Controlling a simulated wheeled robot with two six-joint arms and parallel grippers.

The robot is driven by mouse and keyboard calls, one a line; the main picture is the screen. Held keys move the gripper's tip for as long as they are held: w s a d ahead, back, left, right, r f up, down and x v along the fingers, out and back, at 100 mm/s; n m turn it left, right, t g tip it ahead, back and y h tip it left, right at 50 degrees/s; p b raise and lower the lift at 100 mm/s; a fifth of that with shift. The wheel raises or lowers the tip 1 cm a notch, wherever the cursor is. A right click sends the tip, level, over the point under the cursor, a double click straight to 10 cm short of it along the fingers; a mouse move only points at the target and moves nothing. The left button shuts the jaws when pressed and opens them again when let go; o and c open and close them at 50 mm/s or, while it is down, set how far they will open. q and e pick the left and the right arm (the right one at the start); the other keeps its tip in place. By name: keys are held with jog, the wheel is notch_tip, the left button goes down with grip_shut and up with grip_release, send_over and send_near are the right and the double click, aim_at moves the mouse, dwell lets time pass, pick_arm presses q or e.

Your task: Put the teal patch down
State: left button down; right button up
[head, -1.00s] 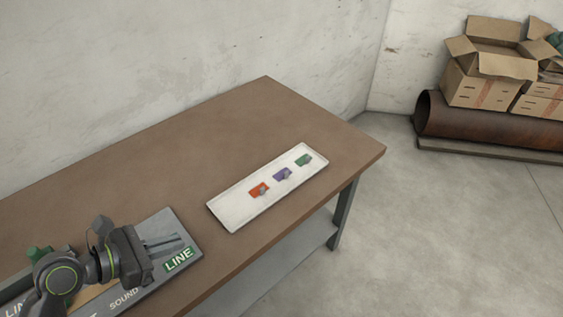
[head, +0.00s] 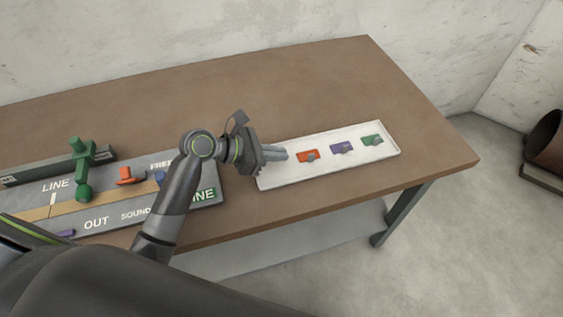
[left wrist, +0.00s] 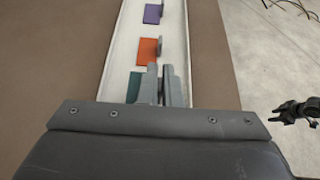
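My left gripper (head: 280,153) is over the left end of the white tray (head: 272,183). In the left wrist view its fingers (left wrist: 163,86) are close together, with the teal patch (left wrist: 134,88) at them. The patch lies level at or just above the tray floor; I cannot tell if it touches. Its tab is hidden between the fingers, and the head view hides the patch behind the gripper. My right gripper (left wrist: 298,111) shows small and dark at the right edge of the left wrist view, too small to read.
An orange patch (head: 305,157), a purple patch (head: 341,148) and a green patch (head: 371,140) lie in a row in the tray. A grey board (head: 110,215) with lettering and a green fixture (head: 82,160) is at left. The brown table (head: 310,90) is clear behind the tray.

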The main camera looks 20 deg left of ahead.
aim_at(277, 170)
pick_arm(q)
notch_tip(277, 170, down, 4)
jog(key=shift+r, duration=0.2)
jog(key=shift+f, duration=0.15)
pick_arm(e)
jog(key=shift+w+d+f, duration=0.25)
jog(key=shift+w+d, duration=0.1)
jog(key=shift+d, duration=0.15)
pick_arm(q)
jog(key=shift+f, duration=0.1)
jog(key=c, duration=1.6)
grip_release()
jog(key=shift+s+a, duration=0.1)
jog(key=v, duration=1.2)
pick_arm(e)
jog(key=shift+a+r, duration=0.1)
jog(key=shift+r, duration=0.25)
